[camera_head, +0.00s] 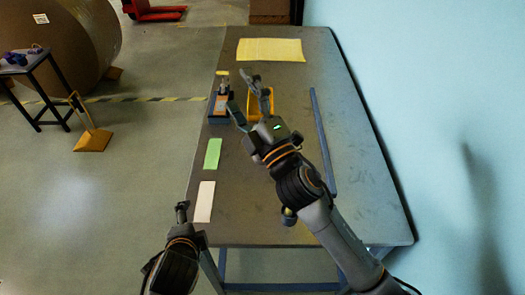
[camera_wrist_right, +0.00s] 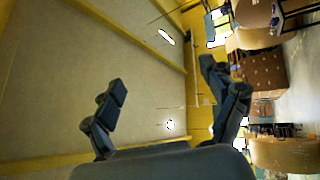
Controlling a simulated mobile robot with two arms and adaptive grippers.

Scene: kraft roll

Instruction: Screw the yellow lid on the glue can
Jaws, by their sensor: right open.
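My right gripper (camera_head: 244,94) is open over the far left part of the table, and its jaws look empty. In the right wrist view its two fingers (camera_wrist_right: 162,80) are spread apart with nothing between them. Just left of it, a small upright item with a yellow top (camera_head: 222,73) stands at a blue holder (camera_head: 219,118) with an orange patch. This may be the glue can and yellow lid, but it is too small to be sure. My left gripper (camera_head: 182,207) is low at the near left, beside the table edge; its jaws are too small to read.
A yellow bin (camera_head: 264,108) is partly hidden behind my right gripper. A yellow sheet (camera_head: 270,50), a green card (camera_head: 212,154) and a pale card (camera_head: 204,202) lie on the table (camera_head: 365,190). A blue bar (camera_head: 322,140) runs lengthwise. The right side is clear beside the wall.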

